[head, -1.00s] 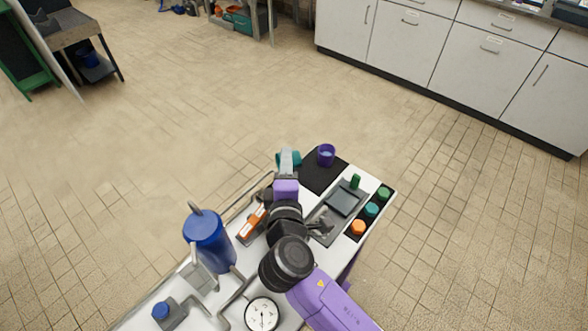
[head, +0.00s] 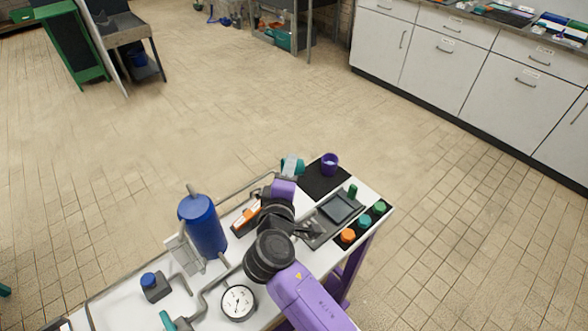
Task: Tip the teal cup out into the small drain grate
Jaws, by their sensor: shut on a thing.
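The teal cup (head: 299,166) is at the far end of the white bench, by the left edge of a black mat (head: 322,184). My gripper (head: 290,168) is shut on it, and its grey fingers cover part of the cup. The cup seems tilted, but its mouth and contents are not clear. I cannot tell whether it touches the bench. I cannot make out the small drain grate for certain; a grey panel (head: 184,254) stands beside the blue canister.
A purple cup (head: 330,165) stands on the mat. The blue canister (head: 204,226), a dial gauge (head: 238,302), an orange-marked tool (head: 244,220), a grey tray (head: 340,208) and several coloured knobs (head: 364,221) crowd the bench. The tiled floor beyond is clear.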

